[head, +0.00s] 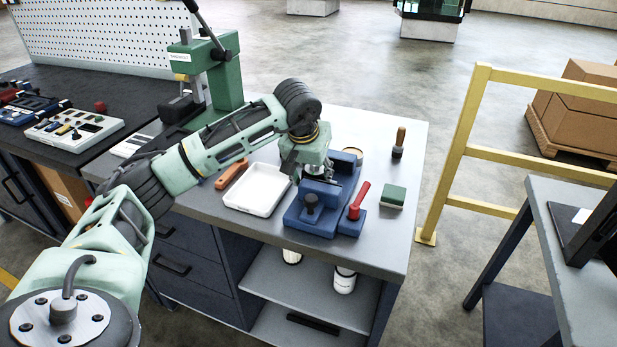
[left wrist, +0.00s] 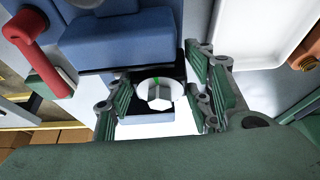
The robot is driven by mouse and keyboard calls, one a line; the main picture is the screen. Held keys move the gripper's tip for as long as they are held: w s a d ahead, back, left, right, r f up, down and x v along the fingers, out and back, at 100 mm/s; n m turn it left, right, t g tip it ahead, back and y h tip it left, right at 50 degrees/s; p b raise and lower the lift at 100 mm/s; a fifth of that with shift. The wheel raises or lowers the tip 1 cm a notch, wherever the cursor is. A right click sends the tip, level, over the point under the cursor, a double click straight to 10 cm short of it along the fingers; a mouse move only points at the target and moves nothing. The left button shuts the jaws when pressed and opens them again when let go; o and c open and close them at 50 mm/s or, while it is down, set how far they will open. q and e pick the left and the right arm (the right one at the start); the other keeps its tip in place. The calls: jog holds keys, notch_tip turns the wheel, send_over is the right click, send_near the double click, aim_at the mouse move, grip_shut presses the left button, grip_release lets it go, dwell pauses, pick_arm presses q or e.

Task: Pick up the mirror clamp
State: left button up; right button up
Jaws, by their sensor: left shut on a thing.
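In the head view my left gripper (head: 318,172) is low over the bench, at the back of a blue fixture (head: 318,214). In the left wrist view the two ribbed green fingers of my left gripper (left wrist: 160,100) stand either side of a pale, hex-faced piece with a green mark, which I take as the mirror clamp (left wrist: 158,97). The gripper is shut on it. A dark part lies right behind the piece; whether it belongs to the piece or the fixture I cannot tell. In the head view the gripper mostly hides the piece. My right gripper is not in view.
A white tray (head: 257,190) lies left, a green-topped block (head: 393,196) right, and a wooden-handled tool (head: 399,143) behind. A green press (head: 213,78) stands back left. A yellow railing (head: 458,150) is beyond the bench.

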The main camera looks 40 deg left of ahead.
pick_arm(q)
jog(key=shift+s+d+f, duration=0.1)
jog(key=shift+s+f, duration=0.1)
jog(key=shift+f, duration=0.25)
jog(key=c, duration=0.5)
jog(key=shift+c, duration=0.2)
jog(key=shift+r, duration=0.15)
